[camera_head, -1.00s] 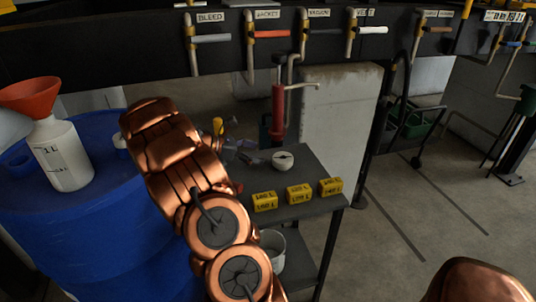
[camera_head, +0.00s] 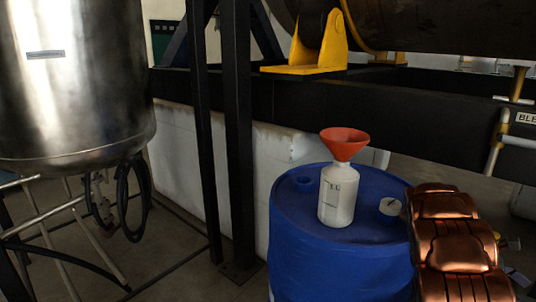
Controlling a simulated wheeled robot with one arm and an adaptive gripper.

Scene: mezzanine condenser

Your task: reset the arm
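My copper-coloured arm (camera_head: 450,245) shows at the lower right, just to the right of the blue drum and overlapping its right edge. My gripper is not visible in the current view, so its opening and anything in it are hidden.
Black posts (camera_head: 238,130) stand between.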

